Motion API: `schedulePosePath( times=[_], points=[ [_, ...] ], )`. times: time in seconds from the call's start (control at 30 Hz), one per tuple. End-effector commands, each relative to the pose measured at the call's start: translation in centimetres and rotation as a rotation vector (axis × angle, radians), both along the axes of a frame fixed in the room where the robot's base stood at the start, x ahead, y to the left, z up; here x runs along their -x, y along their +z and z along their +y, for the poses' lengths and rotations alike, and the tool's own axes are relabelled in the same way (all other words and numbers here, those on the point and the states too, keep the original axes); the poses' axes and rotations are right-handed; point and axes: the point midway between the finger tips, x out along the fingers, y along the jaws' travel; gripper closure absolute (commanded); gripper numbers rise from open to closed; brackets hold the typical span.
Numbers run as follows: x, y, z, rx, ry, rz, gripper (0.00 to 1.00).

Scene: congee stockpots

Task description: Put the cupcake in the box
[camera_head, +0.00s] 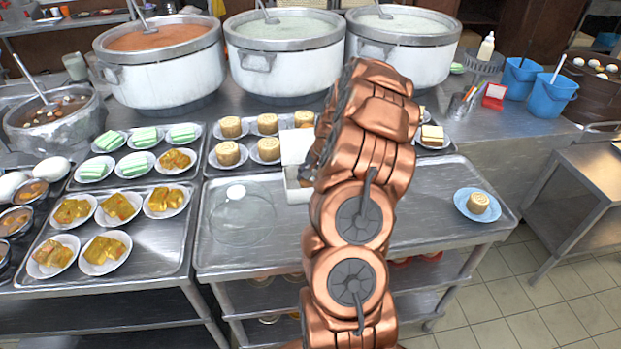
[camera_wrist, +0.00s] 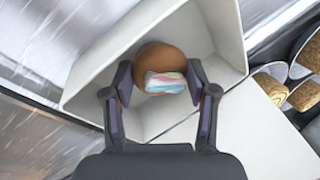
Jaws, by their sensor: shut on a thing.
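In the wrist view the cupcake (camera_wrist: 152,62) is round and brown with a pastel striped piece on it. My gripper (camera_wrist: 163,88) is shut on it, with one finger on each side. The cupcake is seen against the inside of the open white box (camera_wrist: 90,82), within its walls; I cannot tell whether it touches the bottom. In the head view the box (camera_head: 297,190) stands on the metal table with its white lid (camera_head: 297,146) raised. My arm hides the box's right side, and the cupcake and fingertips are hidden there.
A clear glass dome (camera_head: 243,216) stands left of the box. Trays with plates of cakes (camera_head: 122,205) lie left and behind. Large stockpots (camera_head: 286,60) line the back. A blue plate (camera_head: 462,205) with a round pastry (camera_head: 478,202) is at the right. The table between is clear.

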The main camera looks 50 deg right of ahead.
Motion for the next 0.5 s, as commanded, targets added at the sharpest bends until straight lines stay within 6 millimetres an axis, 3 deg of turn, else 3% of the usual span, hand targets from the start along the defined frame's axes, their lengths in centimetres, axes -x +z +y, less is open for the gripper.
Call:
schedulePosePath(
  times=[0.2,0.23,0.43,0.5],
  points=[
    [0.0,-0.42,0.02,0.0,0.0,0.0,0.77],
    [0.0,-0.35,0.02,-0.001,0.0,0.0,0.41],
    [0.0,-0.3,0.03,-0.001,0.0,0.0,0.2],
    [0.0,-0.3,0.03,-0.001,0.0,0.0,0.18]
  ],
)
